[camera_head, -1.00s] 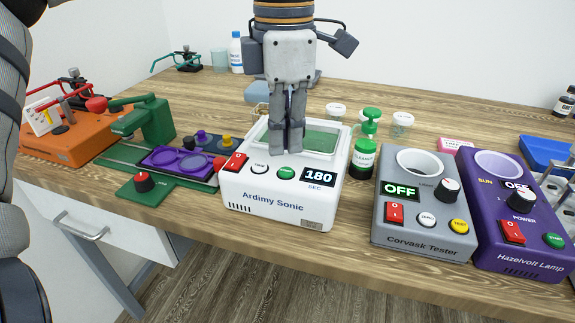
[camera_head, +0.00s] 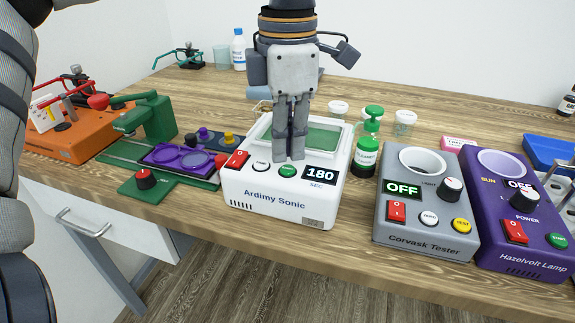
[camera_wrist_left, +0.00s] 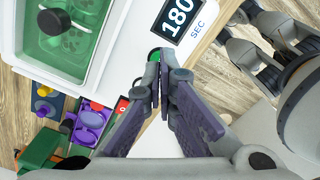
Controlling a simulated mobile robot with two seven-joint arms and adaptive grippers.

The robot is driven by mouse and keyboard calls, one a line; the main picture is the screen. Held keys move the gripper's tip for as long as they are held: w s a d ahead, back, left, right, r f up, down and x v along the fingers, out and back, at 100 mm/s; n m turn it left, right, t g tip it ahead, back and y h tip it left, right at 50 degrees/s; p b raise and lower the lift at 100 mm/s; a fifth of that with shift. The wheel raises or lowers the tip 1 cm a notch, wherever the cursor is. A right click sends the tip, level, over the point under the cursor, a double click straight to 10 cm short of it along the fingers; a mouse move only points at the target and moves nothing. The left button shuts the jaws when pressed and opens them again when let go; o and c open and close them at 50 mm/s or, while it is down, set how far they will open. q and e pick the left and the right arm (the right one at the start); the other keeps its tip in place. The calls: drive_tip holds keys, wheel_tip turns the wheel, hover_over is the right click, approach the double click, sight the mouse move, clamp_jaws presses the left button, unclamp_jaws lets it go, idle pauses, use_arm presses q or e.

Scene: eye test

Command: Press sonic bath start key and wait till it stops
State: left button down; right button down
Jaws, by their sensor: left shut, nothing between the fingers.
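The white Ardimy Sonic bath (camera_head: 275,215) stands at the table's front edge. Its display (camera_head: 320,173) reads 180 SEC. Its front has a red switch (camera_head: 237,160), a white key (camera_head: 262,166) and the green start key (camera_head: 288,171). My left gripper (camera_head: 291,159) points down, shut and empty, its tips just behind and above the green key. In the left wrist view the shut fingertips (camera_wrist_left: 157,98) partly cover the green key (camera_wrist_left: 154,52); I cannot tell whether they touch it. Grey jaws, apparently my right gripper (camera_wrist_left: 258,48), show at the upper right there; their opening is unclear.
The grey Corvask Tester (camera_head: 420,225) and purple Hazelvolt Lamp (camera_head: 525,245) stand to the right. A green-capped bottle (camera_head: 365,157) stands close to the bath's right side. A green press (camera_head: 153,120) and orange device (camera_head: 75,145) are to the left.

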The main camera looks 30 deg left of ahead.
sight(288, 169)
use_arm(q)
drive_tip(key=shift+f, duration=1.05)
idle(0.9)
wheel_tip(288, 169, up, 8)
idle(0.7)
